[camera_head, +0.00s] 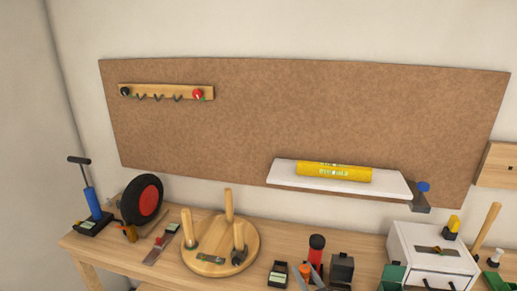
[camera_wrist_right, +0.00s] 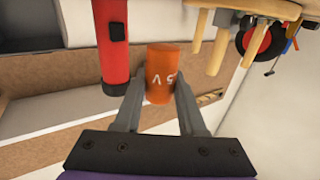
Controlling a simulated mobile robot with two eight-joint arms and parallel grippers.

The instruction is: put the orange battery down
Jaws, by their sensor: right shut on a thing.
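The orange battery (camera_wrist_right: 162,72) is a short cylinder with pale lettering on its side. It sits between the two grey fingers of my right gripper (camera_wrist_right: 160,90) in the right wrist view, which are shut on it. In the head view my right gripper (camera_head: 306,279) comes in at the bottom edge, with the orange battery (camera_head: 305,270) at its fingertips, over the workbench. Whether the battery touches the bench is hard to tell. My left gripper is not in view.
A red-and-black flashlight (camera_head: 316,251) stands close beside the battery; it also shows in the wrist view (camera_wrist_right: 112,45). A black charger (camera_head: 278,273) is to the left, a dark block (camera_head: 342,268) to the right. A round wooden peg stand (camera_head: 222,265) and white drawer unit (camera_head: 435,243) flank them.

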